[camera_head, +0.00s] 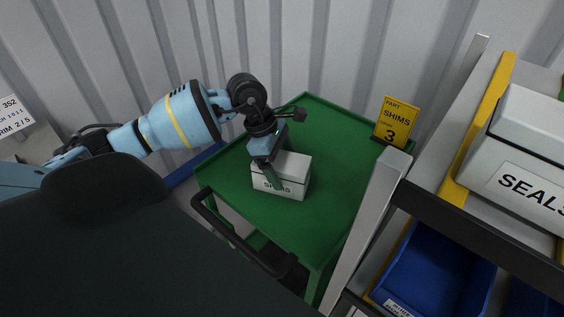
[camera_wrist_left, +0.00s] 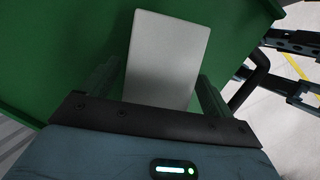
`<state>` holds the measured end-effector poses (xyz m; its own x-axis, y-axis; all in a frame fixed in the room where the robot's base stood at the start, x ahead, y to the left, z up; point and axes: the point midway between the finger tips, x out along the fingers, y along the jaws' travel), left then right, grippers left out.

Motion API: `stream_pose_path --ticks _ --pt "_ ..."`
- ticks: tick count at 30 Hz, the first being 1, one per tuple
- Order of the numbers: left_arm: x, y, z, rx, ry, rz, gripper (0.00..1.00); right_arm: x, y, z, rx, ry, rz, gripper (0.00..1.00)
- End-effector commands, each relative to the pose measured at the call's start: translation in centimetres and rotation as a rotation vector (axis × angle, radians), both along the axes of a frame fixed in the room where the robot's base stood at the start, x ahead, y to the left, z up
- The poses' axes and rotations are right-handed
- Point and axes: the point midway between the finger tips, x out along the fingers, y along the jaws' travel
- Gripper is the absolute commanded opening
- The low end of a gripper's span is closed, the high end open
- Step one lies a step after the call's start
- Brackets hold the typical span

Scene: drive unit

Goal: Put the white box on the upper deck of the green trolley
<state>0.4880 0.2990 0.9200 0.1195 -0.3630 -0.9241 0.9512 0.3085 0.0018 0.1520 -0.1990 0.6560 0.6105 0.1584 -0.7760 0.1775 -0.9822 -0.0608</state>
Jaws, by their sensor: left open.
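The white box (camera_head: 294,175), labelled SHIMS, sits on the upper deck of the green trolley (camera_head: 335,150). My left gripper (camera_head: 272,180) is just above and at the box, pointing down. In the left wrist view the box (camera_wrist_left: 166,58) lies between the two open fingers (camera_wrist_left: 157,92), with the green deck (camera_wrist_left: 60,50) under it. The box looks upright and flat on the deck. One finger hides part of the box's front label in the head view. My right gripper is not in view.
A yellow SHIMS 3 sign (camera_head: 396,122) stands at the deck's right edge. A shelf with a white SEALS box (camera_head: 530,150) and a blue bin (camera_head: 435,268) is at the right, behind a grey post (camera_head: 368,215). A dark handle (camera_head: 238,240) runs along the trolley's near side. A corrugated wall is behind.

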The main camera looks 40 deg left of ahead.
Motion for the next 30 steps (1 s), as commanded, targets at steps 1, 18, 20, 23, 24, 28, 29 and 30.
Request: stream_pose_path --ticks 1,18,20,23,24,28,29,30 --pt "0.0 0.0 0.0 0.000 0.000 0.000 0.87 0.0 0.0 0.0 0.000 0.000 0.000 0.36" --pt "-0.9 3.1 7.9 -0.001 -0.002 0.002 0.87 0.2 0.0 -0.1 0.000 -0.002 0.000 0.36" --pt "-1.0 3.4 8.8 0.001 -0.002 0.002 0.87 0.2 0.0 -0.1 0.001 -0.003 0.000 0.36" --pt "-1.2 3.9 10.0 -0.001 0.000 0.002 0.87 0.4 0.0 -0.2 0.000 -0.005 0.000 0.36" --pt "-1.2 4.0 10.4 -0.001 0.000 0.002 0.87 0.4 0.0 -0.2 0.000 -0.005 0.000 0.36" --pt "-1.4 4.3 11.2 -0.001 0.001 0.001 0.87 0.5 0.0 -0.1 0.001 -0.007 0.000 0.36" --pt "-1.4 4.3 11.3 -0.001 0.001 0.001 0.87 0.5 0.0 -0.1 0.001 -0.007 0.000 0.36" --pt "-1.4 4.4 11.3 -0.001 0.001 0.001 0.87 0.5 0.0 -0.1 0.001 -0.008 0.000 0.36"
